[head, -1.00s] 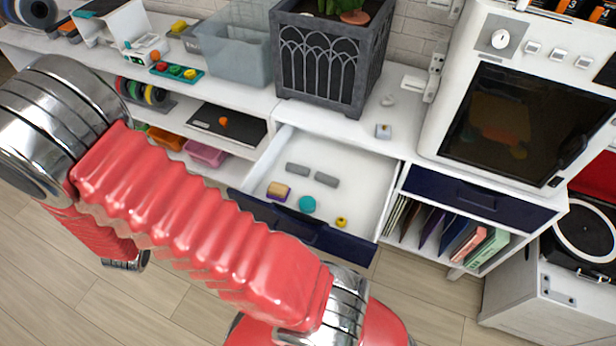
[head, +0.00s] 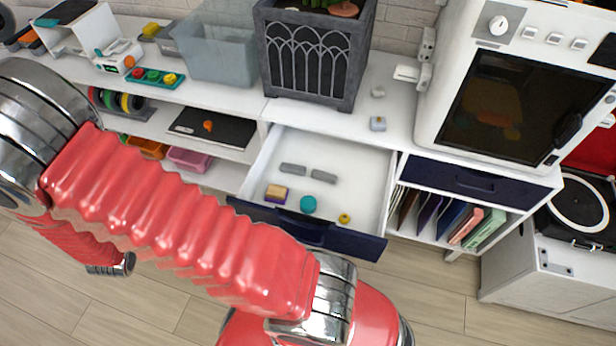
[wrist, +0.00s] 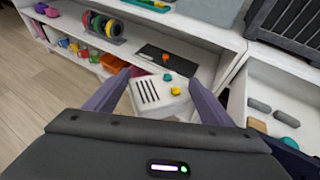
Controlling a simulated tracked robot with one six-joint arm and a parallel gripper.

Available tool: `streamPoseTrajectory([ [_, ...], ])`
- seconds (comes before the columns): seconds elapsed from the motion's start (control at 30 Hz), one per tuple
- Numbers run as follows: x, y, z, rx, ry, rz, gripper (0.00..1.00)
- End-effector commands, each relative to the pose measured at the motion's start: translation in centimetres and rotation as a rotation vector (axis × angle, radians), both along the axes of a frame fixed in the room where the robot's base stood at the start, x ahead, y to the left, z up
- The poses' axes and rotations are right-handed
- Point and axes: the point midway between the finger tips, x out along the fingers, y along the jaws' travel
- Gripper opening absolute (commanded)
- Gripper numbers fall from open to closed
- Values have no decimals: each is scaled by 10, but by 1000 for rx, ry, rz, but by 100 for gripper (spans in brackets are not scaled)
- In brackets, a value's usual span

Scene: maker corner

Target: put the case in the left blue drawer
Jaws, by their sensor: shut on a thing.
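The case (wrist: 158,97) is a small whitish box with dark slots and teal and yellow round parts on its face. My gripper (wrist: 157,100) is shut on it, one finger at each side, in the wrist view. Gripper and case are not visible in the head view, where my red arm fills the lower left. The left blue drawer (head: 345,243) is pulled open and has a navy front and white inside. In the wrist view the drawer (wrist: 262,83) is at the right, apart from the case.
The drawer holds two grey blocks (head: 324,175), a teal disc (head: 308,204), a yellow ring (head: 345,218) and a tan-and-purple block (head: 276,193), with bare floor at its right. The right blue drawer (head: 480,182) is closed. A planter (head: 312,55) and white oven (head: 500,90) stand above.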

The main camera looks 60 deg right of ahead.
Motion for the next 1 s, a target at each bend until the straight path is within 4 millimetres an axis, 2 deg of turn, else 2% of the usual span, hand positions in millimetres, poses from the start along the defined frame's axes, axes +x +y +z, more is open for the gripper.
streamPoseTrajectory([
  [0.27,1,10,0,0,0,22,51],
  [0.43,-3,-8,1,0,0,-15,51],
  [0.57,-12,-41,2,0,-1,-85,51],
  [0.67,-24,-74,3,0,-1,-155,51],
  [1.0,-84,-184,8,1,-1,-409,51],
])
